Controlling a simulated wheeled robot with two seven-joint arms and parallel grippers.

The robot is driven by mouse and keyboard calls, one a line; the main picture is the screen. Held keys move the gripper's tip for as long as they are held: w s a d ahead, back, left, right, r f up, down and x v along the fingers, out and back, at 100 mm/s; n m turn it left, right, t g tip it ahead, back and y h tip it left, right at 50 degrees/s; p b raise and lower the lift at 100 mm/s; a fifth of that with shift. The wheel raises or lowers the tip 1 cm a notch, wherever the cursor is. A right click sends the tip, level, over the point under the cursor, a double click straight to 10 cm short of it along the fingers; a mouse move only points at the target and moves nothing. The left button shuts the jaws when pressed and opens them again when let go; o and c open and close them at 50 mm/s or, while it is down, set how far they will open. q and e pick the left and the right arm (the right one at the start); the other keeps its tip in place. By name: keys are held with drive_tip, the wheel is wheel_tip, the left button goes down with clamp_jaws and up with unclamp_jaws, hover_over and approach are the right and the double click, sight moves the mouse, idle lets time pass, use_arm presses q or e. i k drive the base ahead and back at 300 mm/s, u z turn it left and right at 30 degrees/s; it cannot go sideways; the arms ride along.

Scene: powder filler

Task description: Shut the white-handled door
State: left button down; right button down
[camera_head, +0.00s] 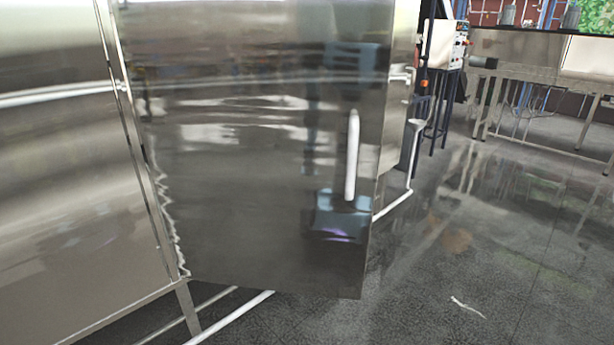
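The white-handled door (230,190) is a shiny steel panel in the middle of the head view. It stands swung out from the steel cabinet (60,190) at the left, its lower edge above the floor. Its white vertical handle (352,155) is near the door's right edge. A blurred bluish reflection shows on the door below the handle. Neither of my grippers is in view, and nothing touches the handle. The inside of the cabinet is hidden.
The dark glossy floor (480,260) is clear at the right, apart from a small white strip (468,307). White pipes (232,318) run low under the door. A steel bench (540,60) and a control box (460,45) on a dark stand are at the back right.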

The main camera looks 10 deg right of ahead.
sight(261, 123)
drive_tip(key=u, duration=0.4)
drive_tip(key=i, duration=0.7)
drive_tip(key=z, duration=0.55)
drive_tip(key=i, duration=0.5)
drive_tip(key=z, duration=0.6)
